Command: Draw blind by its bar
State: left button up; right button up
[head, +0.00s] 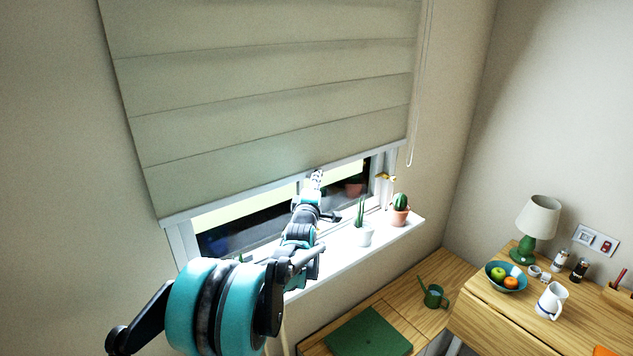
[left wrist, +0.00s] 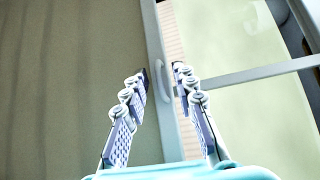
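The grey-green fabric blind (head: 270,90) hangs over most of the window in the head view. Its pale bottom bar (head: 230,199) runs along its lower edge, tilted in the picture. My left gripper (head: 316,176) reaches up to the middle of this bar. In the left wrist view, the bar (left wrist: 156,45) runs between the two spread fingers of my left gripper (left wrist: 161,72), with a small pale handle (left wrist: 163,82) on it. One finger is on the fabric side, the other on the window side. I cannot tell whether either finger touches. My right gripper is out of view.
Potted plants, including a cactus (head: 400,203) and a spiky plant (head: 362,235), stand on the white sill (head: 390,236) below, near my left arm. A cord (head: 419,100) hangs at the blind's right. A wooden counter (head: 460,262) is at lower right.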

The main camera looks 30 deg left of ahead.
pick_arm(q)
grip_shut()
notch_tip(320, 180, up, 23)
jog(key=p, duration=1.3)
jog(key=shift+r, duration=0.2)
jog(key=shift+o, duration=0.2)
grip_release()
